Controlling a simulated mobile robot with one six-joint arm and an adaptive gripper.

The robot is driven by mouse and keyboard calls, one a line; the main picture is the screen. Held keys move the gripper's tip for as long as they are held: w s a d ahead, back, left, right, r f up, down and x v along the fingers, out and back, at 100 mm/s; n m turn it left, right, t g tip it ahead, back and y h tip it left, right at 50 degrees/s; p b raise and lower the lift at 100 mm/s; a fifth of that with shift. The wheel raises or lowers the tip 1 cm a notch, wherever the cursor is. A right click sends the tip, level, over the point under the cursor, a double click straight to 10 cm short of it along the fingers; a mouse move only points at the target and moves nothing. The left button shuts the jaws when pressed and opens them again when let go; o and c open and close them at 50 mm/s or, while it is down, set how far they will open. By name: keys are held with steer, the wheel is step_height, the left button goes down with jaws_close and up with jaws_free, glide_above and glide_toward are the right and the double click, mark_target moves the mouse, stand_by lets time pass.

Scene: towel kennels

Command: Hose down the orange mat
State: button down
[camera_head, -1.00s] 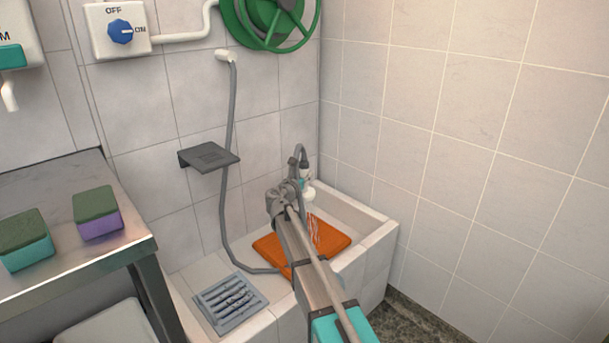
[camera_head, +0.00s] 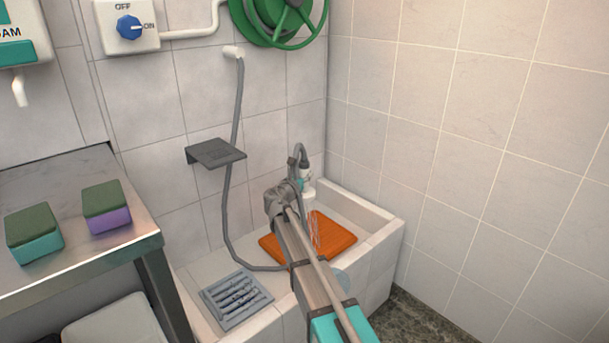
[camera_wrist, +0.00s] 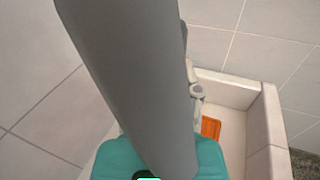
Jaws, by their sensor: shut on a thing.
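The orange mat (camera_head: 335,236) lies flat in the white tiled basin. It is partly hidden behind my arm, and a piece of it shows in the wrist view (camera_wrist: 211,128). Thin streams of water (camera_head: 316,232) fall from the nozzle onto the mat. The grey hose (camera_head: 229,190) runs from a wall outlet down into the basin. The blue knob (camera_head: 129,27) on the wall box points to ON. A large grey cylinder (camera_wrist: 135,80) fills much of the wrist view.
A grey drain grate (camera_head: 237,298) is left of the mat. A dark wall shelf (camera_head: 215,153) juts out above the basin. A metal table (camera_head: 60,185) at left bears a teal sponge (camera_head: 35,240) and a purple sponge (camera_head: 107,212). A green hose reel (camera_head: 275,20) hangs above.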

steer(key=shift+s+a, duration=0.65)
steer(key=shift+a, duration=0.2)
steer(key=shift+s+a, duration=0.65)
steer(key=shift+a, duration=0.2)
steer(key=shift+a, duration=0.1)
steer(key=shift+s+r, duration=0.1)
steer(key=shift+r, duration=0.05)
stand_by(0.4)
